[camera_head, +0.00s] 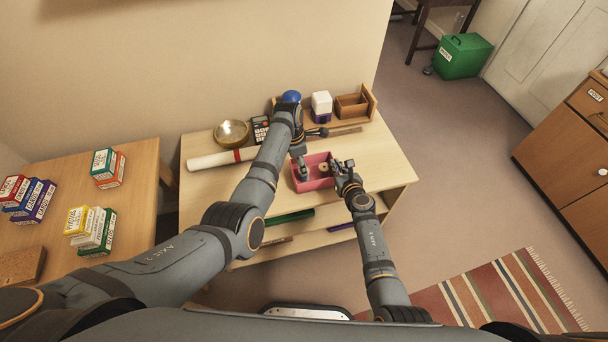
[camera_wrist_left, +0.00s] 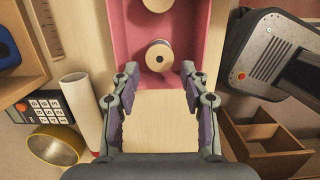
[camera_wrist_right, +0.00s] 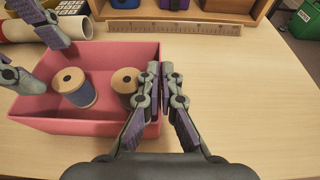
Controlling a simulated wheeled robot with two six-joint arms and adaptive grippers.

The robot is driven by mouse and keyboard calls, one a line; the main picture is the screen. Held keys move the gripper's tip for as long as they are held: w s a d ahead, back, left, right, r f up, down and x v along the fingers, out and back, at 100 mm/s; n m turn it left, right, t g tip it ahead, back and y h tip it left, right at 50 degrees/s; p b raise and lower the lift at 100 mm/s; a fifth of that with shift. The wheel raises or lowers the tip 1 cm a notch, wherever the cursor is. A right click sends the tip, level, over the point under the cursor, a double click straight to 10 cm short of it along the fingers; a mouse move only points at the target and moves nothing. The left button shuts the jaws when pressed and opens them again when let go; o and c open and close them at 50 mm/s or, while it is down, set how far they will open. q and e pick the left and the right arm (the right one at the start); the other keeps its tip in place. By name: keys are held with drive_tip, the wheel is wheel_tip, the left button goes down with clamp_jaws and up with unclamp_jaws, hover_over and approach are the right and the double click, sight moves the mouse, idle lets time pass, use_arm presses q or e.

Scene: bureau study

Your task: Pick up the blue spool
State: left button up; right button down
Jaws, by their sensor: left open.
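A pink box (camera_head: 318,184) stands on the wooden desk with wooden-ended spools inside. In the right wrist view, a spool with blue thread (camera_wrist_right: 82,97) stands upright in the box. A second spool (camera_wrist_right: 125,80) with dark thread stands beside the right wall, partly hidden by my right gripper (camera_wrist_right: 162,72). That gripper is closed on the wall of the pink box (camera_wrist_right: 90,128). My left gripper (camera_wrist_left: 158,95) is open and empty above the box. A spool (camera_wrist_left: 159,56) lies ahead of its fingers; its thread colour is hard to tell there.
A ruler (camera_wrist_right: 190,29) and wooden organizer stand behind the box. The desk's right side (camera_head: 385,165) is clear.

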use_arm(q)
drive_tip(key=shift+w+d+f, duration=0.1)
drive_tip(key=shift+d+f, duration=0.1)
drive_tip(key=shift+f, duration=1.4)
drive_tip(key=shift+w+d+f, duration=0.1)
drive_tip(key=shift+d+f, duration=0.1)
drive_tip(key=shift+f, duration=1.35)
drive_tip(key=shift+c, duration=0.2)
drive_tip(key=c, duration=0.7)
